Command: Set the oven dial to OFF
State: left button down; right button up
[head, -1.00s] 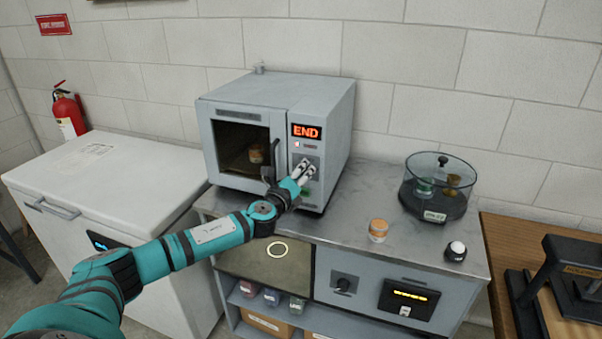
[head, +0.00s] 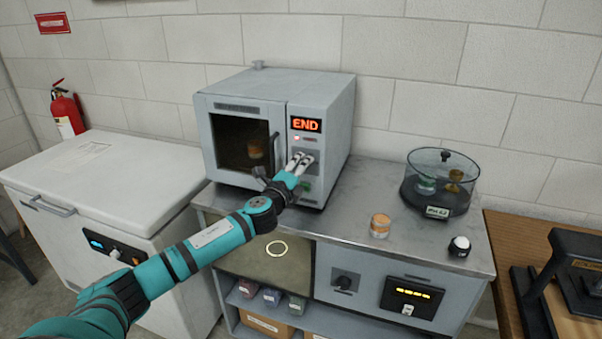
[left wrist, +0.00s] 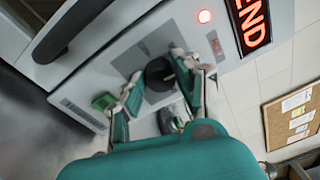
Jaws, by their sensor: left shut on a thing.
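The grey oven (head: 325,110) stands on the counter, its display (head: 306,124) showing END in red. Its dial (left wrist: 157,74) is a round black knob on a grey plate, seen in the left wrist view. My left gripper (head: 300,160) reaches the control panel right of the oven door. In the left wrist view its two fingers (left wrist: 162,88) are on either side of the dial, shut on it. The fingers hide the dial in the head view, and I cannot read its marks. My right gripper is not in view.
A green button (left wrist: 104,101) and a lit red lamp (left wrist: 204,16) flank the dial. On the counter (head: 350,215) stand an orange-banded jar (head: 380,226), a black-and-white knobbed item (head: 459,246) and a glass desiccator (head: 440,185). A white chest freezer (head: 110,180) is at left.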

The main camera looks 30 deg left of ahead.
pick_arm(q)
jog(key=n+y, duration=0.1)
jog(key=n, duration=0.9)
jog(key=n+y, duration=0.1)
jog(key=n, duration=0.9)
jog(key=shift+d+f+b, duration=0.15)
jog(key=shift+f+b, duration=0.05)
jog(key=shift+b, duration=0.15)
jog(key=shift+n, duration=0.3)
jog(key=c, duration=1)
grip_release()
jog(key=shift+o, duration=0.2)
jog(key=r+v, duration=0.1)
jog(key=v, duration=1.1)
jog(key=shift+f, duration=0.4)
